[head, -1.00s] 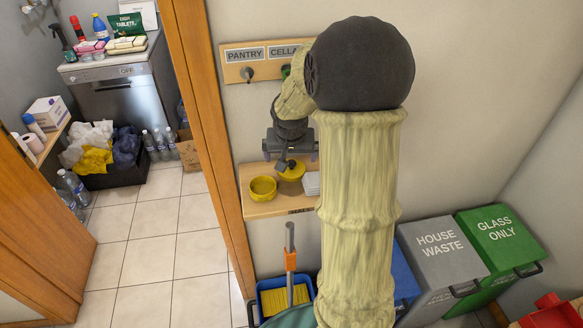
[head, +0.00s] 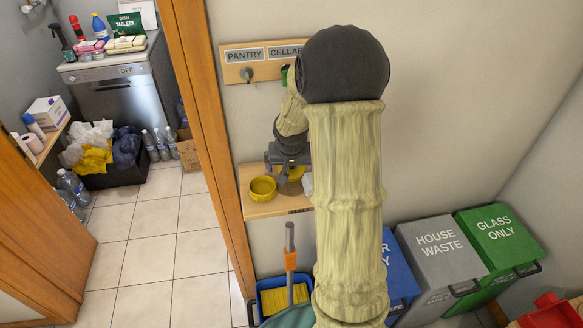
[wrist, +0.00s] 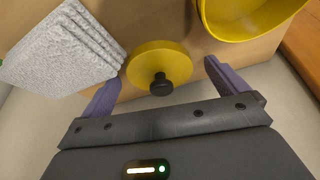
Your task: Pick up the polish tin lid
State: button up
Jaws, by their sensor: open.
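The polish tin lid (wrist: 165,62) is a round yellow disc with a black knob, lying on a wooden shelf in the wrist view. In the head view the lid (head: 291,175) is partly hidden by my gripper. My gripper (wrist: 163,88) is open and empty, its two purple fingers apart on either side of the lid's near part, with the knob between them. The open yellow tin (wrist: 236,22) stands just to the right of the lid in the wrist view. It is to the left of the lid in the head view (head: 262,190).
A folded grey-white cloth stack (wrist: 62,55) lies close to the left of the lid in the wrist view. The small wooden shelf (head: 262,210) is fixed to the wall beside the door frame (head: 212,150). A blue bucket (head: 270,303) stands below it.

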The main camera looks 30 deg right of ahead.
jog(key=c, duration=1.1)
jog(key=shift+o, duration=0.2)
notch_tip(320, 180, up, 10)
jog(key=shift+s, duration=0.1)
jog(key=shift+d, duration=0.15)
